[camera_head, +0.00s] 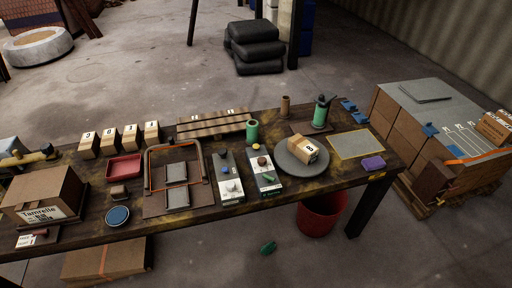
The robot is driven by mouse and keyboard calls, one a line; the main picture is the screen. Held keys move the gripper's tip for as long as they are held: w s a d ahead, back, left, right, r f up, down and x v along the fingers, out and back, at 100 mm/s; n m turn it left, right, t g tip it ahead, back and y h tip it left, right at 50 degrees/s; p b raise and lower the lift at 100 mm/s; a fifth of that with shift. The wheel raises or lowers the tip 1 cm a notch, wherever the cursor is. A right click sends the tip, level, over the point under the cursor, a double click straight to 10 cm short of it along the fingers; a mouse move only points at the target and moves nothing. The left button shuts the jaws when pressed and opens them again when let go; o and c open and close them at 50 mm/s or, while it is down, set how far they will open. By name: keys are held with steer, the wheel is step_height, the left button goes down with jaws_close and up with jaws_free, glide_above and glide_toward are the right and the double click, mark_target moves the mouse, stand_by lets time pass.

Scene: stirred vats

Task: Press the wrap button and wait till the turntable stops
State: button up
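A round grey turntable (284,164) sits on the dark worktable, right of centre. A small cardboard box with an 8 on its label (304,149) stands on it, turned at an angle. One still frame does not show whether the turntable is turning. Left of it stands a control box (266,189) with a yellow button, a brown knob and a green control. Another control box (231,196) beside it has a dark knob, a blue button and a pale dial. The lettering is too small to read, so I cannot tell which is the wrap button. My gripper is not in view.
A green canister (252,131) and a green-bodied tool (320,112) stand behind the turntable. A yellow-edged mat (356,144) and a purple block (373,163) lie right. A framed press (174,180), red tray (124,167) and several boxes fill the left. The table's front edge runs close to both control boxes.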

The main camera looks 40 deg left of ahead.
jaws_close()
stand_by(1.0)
